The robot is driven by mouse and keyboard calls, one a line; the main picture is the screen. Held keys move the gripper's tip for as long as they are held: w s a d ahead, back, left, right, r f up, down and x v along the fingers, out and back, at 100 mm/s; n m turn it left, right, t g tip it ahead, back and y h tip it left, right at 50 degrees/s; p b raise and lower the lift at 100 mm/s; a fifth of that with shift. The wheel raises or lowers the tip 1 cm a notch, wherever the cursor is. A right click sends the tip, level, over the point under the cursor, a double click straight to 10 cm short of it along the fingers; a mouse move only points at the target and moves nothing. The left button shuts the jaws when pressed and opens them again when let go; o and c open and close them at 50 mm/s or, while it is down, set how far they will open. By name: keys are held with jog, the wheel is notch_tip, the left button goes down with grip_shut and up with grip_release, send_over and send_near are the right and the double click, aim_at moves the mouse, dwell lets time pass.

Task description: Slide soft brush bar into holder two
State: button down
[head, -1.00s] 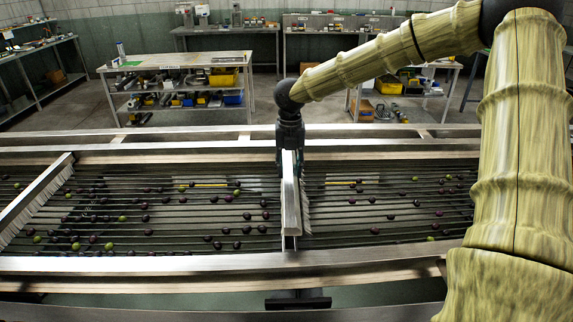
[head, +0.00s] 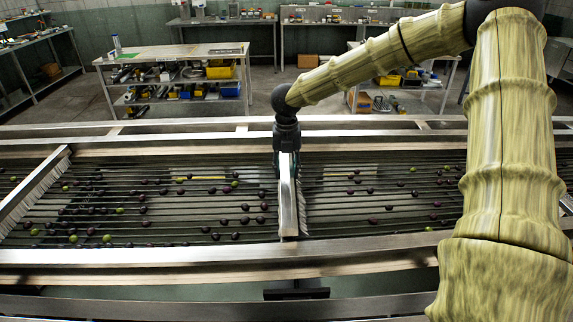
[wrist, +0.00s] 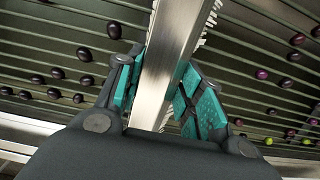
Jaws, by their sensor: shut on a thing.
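A metal brush bar (head: 288,205) with pale bristles along its right side lies across the roller bed, running front to back. My gripper (head: 286,155) comes down onto its far part from above. In the wrist view my gripper (wrist: 170,105) has teal finger pads on both sides of the bar (wrist: 178,45) and is shut on it. The bar's near end is by the front rail (head: 180,255). Whether it sits in a holder there cannot be told. The bar's far end is hidden behind my gripper.
Another brush bar (head: 35,190) lies slanted across the bed at the left. Dark and green olives (head: 235,220) are scattered over the rollers (head: 380,200) on both sides. A back rail (head: 120,140) runs beyond the bed. Workbenches (head: 175,55) stand farther back.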

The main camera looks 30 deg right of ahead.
aim_at(286, 167)
jog(key=shift+f, duration=0.9)
jog(key=shift+a+p, duration=0.15)
jog(key=shift+p, duration=0.65)
dwell(1.5)
jog(key=shift+f+b, duration=0.5)
jog(key=shift+f, duration=0.85)
dwell(0.5)
jog(key=c, duration=0.9)
grip_release()
jog(key=shift+o, duration=0.2)
jog(key=shift+r, duration=0.1)
notch_tip(286, 167, up, 12)
jog(key=shift+f, duration=0.1)
